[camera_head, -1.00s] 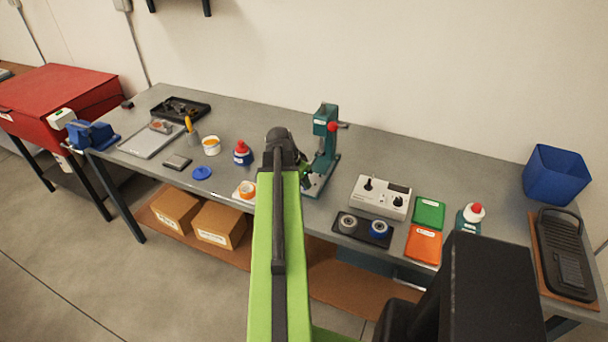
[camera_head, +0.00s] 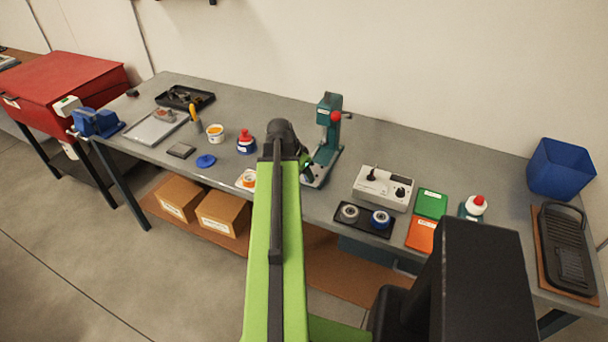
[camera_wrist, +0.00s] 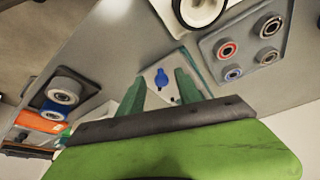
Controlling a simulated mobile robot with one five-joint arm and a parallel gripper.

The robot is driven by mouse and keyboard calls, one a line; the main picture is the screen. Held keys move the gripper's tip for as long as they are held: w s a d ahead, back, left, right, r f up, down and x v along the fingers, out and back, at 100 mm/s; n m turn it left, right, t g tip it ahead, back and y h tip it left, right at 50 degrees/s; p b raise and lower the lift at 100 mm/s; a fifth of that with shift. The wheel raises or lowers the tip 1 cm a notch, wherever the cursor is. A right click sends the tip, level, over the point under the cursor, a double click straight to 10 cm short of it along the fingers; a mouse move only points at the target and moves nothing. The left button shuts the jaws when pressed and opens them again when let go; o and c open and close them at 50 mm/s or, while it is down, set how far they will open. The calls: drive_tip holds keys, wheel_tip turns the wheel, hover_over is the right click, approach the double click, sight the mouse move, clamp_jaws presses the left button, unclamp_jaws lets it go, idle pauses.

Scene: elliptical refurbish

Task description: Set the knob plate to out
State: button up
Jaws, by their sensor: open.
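In the wrist view, a small pale plate with a blue knob (camera_wrist: 161,79) lies beyond my fingers. I take it for the knob plate. The blue knob appears between the two green fingertips of my gripper (camera_wrist: 160,74), which are apart with nothing held. I cannot tell how far the fingertips are from the knob, and any marking on the plate is too small to read.
In the wrist view, a grey plate with several round sockets (camera_wrist: 248,48) is at upper right. In the head view, a teal press (camera_head: 326,135) stands beside my arm. A white control box (camera_head: 383,187) and a dark tray (camera_head: 365,221) with two rings are to its right.

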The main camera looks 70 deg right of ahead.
drive_tip(key=p+v, duration=1.6)
drive_tip(key=v, duration=0.1)
drive_tip(key=shift+r, duration=0.15)
drive_tip(key=shift+a, duration=0.15)
